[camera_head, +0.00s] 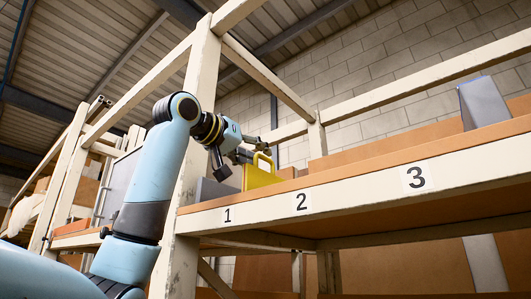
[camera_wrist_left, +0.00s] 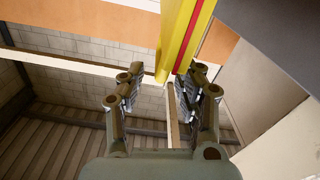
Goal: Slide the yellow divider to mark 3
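The yellow divider (camera_head: 260,175) stands on the shelf (camera_head: 350,188) between mark 1 (camera_head: 227,215) and mark 2 (camera_head: 301,201), with a looped handle at its top. Mark 3 (camera_head: 415,177) is further right on the shelf's front edge. My left gripper (camera_head: 262,146) is at the divider's upper part. In the left wrist view my left gripper (camera_wrist_left: 167,78) has its fingers apart, with the yellow divider (camera_wrist_left: 180,35) and its red stripe beyond the tips, nearer the right finger. I cannot tell whether they touch. My right gripper is not in view.
A grey panel (camera_head: 214,190) stands left of the divider near mark 1. Another grey panel (camera_head: 483,102) stands on the shelf right of mark 3. A cream post (camera_head: 195,110) rises beside my left arm. The shelf's front edge looks clear between marks 2 and 3.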

